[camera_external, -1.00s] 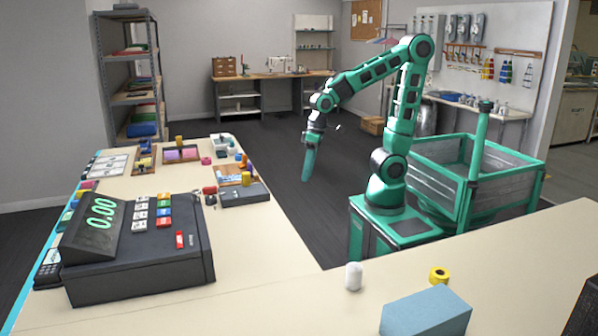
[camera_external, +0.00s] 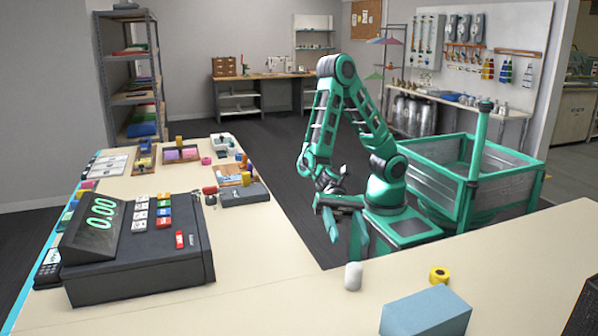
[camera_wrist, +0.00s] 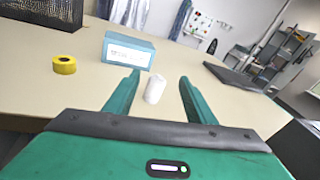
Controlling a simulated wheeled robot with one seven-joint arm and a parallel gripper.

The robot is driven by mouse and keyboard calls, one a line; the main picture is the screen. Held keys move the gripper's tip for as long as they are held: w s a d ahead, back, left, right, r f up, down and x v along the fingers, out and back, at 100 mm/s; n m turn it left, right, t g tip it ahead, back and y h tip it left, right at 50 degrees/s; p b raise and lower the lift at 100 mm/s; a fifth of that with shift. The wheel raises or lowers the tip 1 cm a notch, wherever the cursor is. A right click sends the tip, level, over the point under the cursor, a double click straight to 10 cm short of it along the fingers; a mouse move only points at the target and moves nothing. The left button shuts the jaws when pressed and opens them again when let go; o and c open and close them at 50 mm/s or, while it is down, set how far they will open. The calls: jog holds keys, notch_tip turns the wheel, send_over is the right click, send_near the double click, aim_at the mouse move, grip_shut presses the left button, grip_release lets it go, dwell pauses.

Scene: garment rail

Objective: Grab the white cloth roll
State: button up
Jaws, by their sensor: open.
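The white cloth roll (camera_external: 353,276) stands upright on the pale counter (camera_external: 290,306) in the external view, near the counter's inner edge. In the wrist view the white roll (camera_wrist: 155,88) shows ahead, in the gap between my fingers and apart from both. My gripper (camera_external: 345,225) is beyond the counter edge in the external view, near my base, some way from the roll. In the wrist view my gripper (camera_wrist: 155,85) has its two green fingers spread and empty.
A yellow tape roll (camera_external: 439,275) and a blue box (camera_external: 426,313) stand to the right of the white roll. A cash register (camera_external: 140,265) is on the left counter. In the wrist view a flat dark object (camera_wrist: 231,77) lies to the right. The counter around the white roll is clear.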

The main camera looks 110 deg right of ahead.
jog(key=a+r+m+y, duration=0.1)
jog(key=a+m, duration=0.1)
jog(key=m, duration=0.1)
send_near(356, 275)
jog(key=shift+s+a+t, duration=0.3)
jog(key=shift+a, duration=0.45)
jog(key=shift+a+n, duration=0.15)
jog(key=shift+n, duration=0.15)
jog(key=x, duration=0.5)
jog(key=shift+w, duration=0.1)
jog(key=shift+w+x, duration=0.15)
jog(key=shift+x, duration=1.2)
jog(key=shift+w+x, duration=0.15)
jog(key=shift+x, duration=1.2)
jog(key=c, duration=1.1)
